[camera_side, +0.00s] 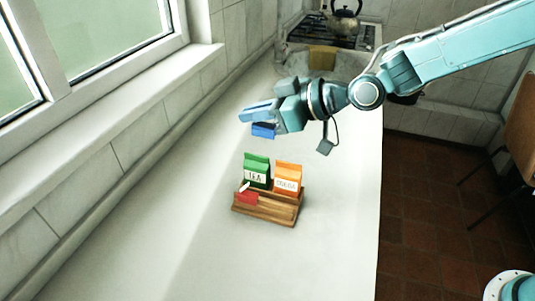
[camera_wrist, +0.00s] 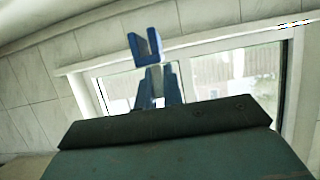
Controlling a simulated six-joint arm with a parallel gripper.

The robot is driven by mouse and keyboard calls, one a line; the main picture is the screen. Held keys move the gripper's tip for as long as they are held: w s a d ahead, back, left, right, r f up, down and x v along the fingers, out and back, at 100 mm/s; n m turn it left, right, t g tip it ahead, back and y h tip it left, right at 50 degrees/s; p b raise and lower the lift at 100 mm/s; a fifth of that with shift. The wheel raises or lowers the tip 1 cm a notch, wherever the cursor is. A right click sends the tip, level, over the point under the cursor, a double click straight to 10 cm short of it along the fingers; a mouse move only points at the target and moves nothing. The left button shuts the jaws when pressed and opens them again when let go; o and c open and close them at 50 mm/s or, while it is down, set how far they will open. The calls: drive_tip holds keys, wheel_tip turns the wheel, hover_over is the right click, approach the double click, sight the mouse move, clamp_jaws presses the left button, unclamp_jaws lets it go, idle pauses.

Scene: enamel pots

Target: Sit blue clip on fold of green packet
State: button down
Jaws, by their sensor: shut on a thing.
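A blue clip (camera_side: 263,131) is held in my gripper (camera_side: 258,117), which is shut on it above the counter. In the wrist view the clip (camera_wrist: 147,48) shows as a blue U-shaped piece at the fingertips (camera_wrist: 156,82). The green packet (camera_side: 257,169), marked TEA, stands upright in a wooden rack, with its folded top uncovered. The clip is above the packet and apart from it, slightly right of it in the side view.
The wooden rack (camera_side: 265,213) also holds an orange packet (camera_side: 288,178) right of the green one. A red piece (camera_side: 247,197) and a small white piece lie at the rack's front left. The white counter (camera_side: 190,240) around the rack is clear. A window wall runs along the left.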

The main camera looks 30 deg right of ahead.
hover_over(250, 154)
wheel_tip(250, 154, down, 3)
drive_tip(key=shift+w+f, duration=0.1)
drive_tip(key=shift+f, duration=0.1)
drive_tip(key=shift+f, duration=0.2)
drive_tip(key=shift+f, duration=1.95)
drive_tip(key=shift+f, duration=1.35)
idle(1.1)
drive_tip(key=c, duration=1.5)
unclamp_jaws()
drive_tip(key=shift+o, duration=0.2)
drive_tip(key=shift+d+r, duration=0.1)
drive_tip(key=v, duration=1.3)
drive_tip(key=shift+s+d, duration=0.15)
drive_tip(key=shift+s, duration=0.15)
